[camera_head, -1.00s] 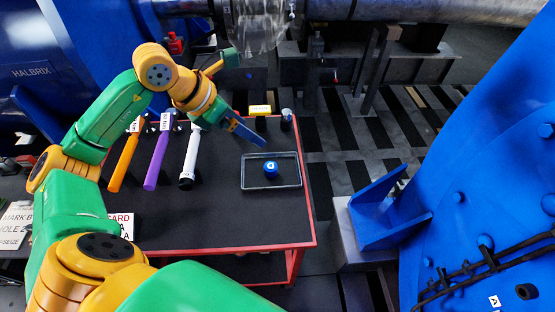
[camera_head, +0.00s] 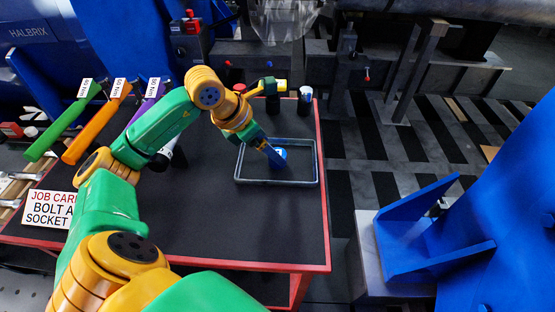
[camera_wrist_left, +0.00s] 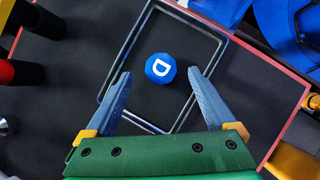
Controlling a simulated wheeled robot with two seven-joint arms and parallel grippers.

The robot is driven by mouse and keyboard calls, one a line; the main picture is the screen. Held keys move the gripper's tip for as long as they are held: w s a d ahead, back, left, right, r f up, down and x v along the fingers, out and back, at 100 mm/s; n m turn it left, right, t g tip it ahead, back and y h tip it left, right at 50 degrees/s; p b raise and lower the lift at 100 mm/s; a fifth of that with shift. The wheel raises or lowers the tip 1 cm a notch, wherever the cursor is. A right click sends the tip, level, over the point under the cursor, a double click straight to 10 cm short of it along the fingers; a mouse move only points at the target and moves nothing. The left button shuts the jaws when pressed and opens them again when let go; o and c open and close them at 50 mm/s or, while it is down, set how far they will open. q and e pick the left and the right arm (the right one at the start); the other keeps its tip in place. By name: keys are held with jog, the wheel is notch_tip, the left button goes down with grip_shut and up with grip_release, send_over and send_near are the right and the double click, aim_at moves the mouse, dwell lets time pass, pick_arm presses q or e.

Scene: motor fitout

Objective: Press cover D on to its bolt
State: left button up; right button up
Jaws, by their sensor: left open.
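Cover D is a small blue cap (camera_wrist_left: 160,69) with a white letter D on top. In the head view the cap (camera_head: 280,153) is partly hidden by my left gripper (camera_head: 277,160). In the left wrist view my left gripper (camera_wrist_left: 163,92) is open, its two grey-blue fingers pointing towards the cap, which sits ahead of and between the fingertip lines. The fingers hold nothing. My right gripper is not in view. No bolt for the cover can be made out.
Torque wrenches with green (camera_head: 62,128), orange (camera_head: 97,124) and purple handles lie at the table's left. A job card (camera_head: 52,208) stands at front left. Dark cylinders stand behind the tray. A blue bracket (camera_head: 425,235) is at right. The table's front middle is bare.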

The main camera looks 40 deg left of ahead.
pick_arm(q)
jog(key=x, duration=0.4)
jog(key=shift+w, duration=0.1)
jog(key=c, duration=1.4)
